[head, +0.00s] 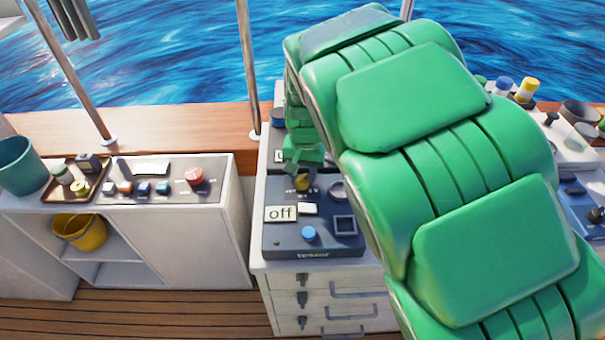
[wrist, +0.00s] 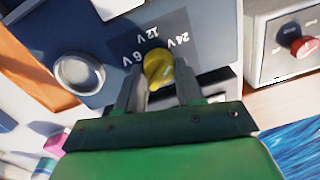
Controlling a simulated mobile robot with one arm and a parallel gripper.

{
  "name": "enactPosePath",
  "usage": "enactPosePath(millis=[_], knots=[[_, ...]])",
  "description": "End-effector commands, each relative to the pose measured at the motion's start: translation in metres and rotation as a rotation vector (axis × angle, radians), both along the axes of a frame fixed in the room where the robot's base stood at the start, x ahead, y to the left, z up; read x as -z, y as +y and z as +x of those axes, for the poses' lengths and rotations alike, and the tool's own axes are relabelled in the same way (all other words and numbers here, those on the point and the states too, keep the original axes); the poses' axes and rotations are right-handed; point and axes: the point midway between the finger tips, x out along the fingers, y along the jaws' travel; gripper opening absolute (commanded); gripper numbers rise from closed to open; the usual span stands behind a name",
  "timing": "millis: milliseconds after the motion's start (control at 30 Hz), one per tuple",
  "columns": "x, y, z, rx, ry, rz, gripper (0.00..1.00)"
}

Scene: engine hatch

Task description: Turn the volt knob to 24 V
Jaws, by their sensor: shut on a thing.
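The yellow volt knob (wrist: 160,66) sits on the dark panel of the tester box (head: 275,240). In the head view the knob (head: 302,184) is small and partly covered by my green gripper (head: 301,175). In the wrist view my gripper (wrist: 159,84) has one grey finger on each side of the knob and is shut on it. The labels 6 V, 12 V and 24 V (wrist: 179,40) are printed around the knob's far side. I cannot tell which label the knob points to. A card on the tester reads "off" (head: 281,213).
The tester also has a blue button (head: 309,233) and a round grey dial (head: 337,188). My green arm covers much of the right side. On the left are a counter with a red knob (head: 194,175), a yellow bucket (head: 80,232) and a teal bucket (head: 20,167).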

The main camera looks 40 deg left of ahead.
Motion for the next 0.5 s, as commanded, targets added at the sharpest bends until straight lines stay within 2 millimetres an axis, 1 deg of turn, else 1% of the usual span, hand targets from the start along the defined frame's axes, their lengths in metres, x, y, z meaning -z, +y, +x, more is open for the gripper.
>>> enactPosePath(millis=[200,500], knots=[[0.0004,-0.0010,-0.0001,0.049,0.001,-0.003,0.06],[0.0004,-0.0010,-0.0005,0.059,0.002,-0.002,0.06]])
